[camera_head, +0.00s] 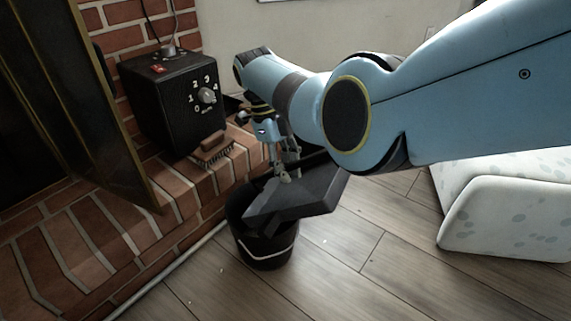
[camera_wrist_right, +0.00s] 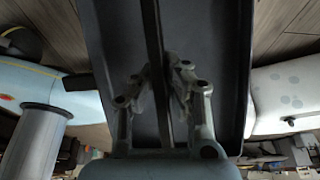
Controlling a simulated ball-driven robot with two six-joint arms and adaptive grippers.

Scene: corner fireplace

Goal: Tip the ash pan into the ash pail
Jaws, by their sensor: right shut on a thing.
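The ash pan (camera_head: 312,194) is a dark grey, shallow rectangular tray. My right gripper (camera_head: 285,177) is shut on it from above, and the pan hangs over the ash pail (camera_head: 266,251). In the right wrist view the fingers (camera_wrist_right: 165,95) close on a raised rib running along the middle of the pan (camera_wrist_right: 218,60). The pail is black with a pale wire handle and stands on the floor beside the brick hearth. The pan hides much of the pail's mouth. I cannot tell the pan's exact tilt or whether it holds ash. My left gripper does not show.
A brush (camera_head: 212,150) and a black control box (camera_head: 174,101) with a numbered dial sit on the brick hearth (camera_head: 88,235). A brass-edged dark panel (camera_head: 75,110) stands at the left. A pale spotted cushion-like block (camera_head: 505,215) is at right. The wooden floor (camera_head: 370,275) in front is clear.

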